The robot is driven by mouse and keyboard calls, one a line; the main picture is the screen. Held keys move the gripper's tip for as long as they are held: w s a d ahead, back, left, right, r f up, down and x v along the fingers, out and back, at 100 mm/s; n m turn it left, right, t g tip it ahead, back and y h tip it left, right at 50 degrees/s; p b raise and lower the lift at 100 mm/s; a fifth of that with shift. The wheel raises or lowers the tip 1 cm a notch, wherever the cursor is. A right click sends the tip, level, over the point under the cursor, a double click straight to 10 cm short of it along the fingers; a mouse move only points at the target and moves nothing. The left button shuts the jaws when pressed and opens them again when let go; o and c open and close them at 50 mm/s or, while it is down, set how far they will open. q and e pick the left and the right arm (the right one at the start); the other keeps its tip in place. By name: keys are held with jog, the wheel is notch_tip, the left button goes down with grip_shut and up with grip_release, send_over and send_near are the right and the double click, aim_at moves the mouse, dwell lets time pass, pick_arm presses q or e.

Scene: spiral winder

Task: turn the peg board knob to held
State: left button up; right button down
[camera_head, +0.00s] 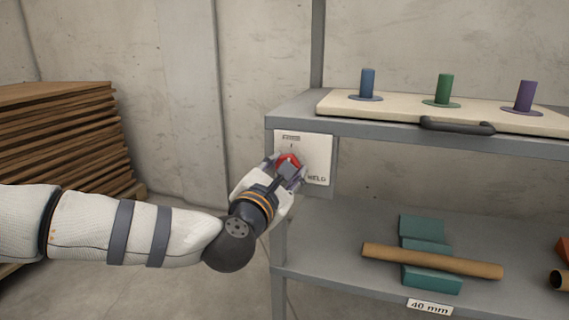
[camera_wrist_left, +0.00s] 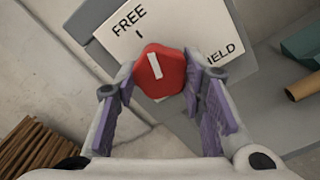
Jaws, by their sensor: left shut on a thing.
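The red knob (camera_head: 287,159) sits on a white plate (camera_head: 318,160) at the left end of the shelf frame. In the left wrist view the knob (camera_wrist_left: 170,70) has a white pointer line, directed at the tick under the word FREE. The word HELD, its first letter partly hidden, is to the right on the plate (camera_wrist_left: 190,25). My left gripper (camera_head: 284,170) reaches in from the left and is shut on the knob, one finger on each side. The gripper (camera_wrist_left: 163,82) hides the plate's lower part. My right gripper is not in view.
Above the plate, a pale peg board (camera_head: 394,107) with blue, green and purple pegs and a dark handle (camera_head: 457,126) lies on the top shelf. A cardboard tube (camera_head: 430,261) rests on teal blocks (camera_head: 423,228) below. Stacked wooden boards (camera_head: 65,140) stand at left.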

pick_arm(q)
jog(key=shift+a+r+m+p, duration=0.15)
jog(key=shift+m+p, duration=2.5)
jog(key=shift+m, duration=2.45)
jog(key=shift+d+r+m+p, duration=0.1)
jog(key=shift+m+p, duration=2.55)
jog(key=shift+m, duration=2.45)
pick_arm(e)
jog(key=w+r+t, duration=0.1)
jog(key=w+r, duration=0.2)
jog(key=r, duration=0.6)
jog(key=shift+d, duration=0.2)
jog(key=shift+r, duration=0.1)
pick_arm(q)
jog(key=o, duration=1.1)
jog(key=shift+o, duration=0.2)
jog(key=v, duration=1.2)
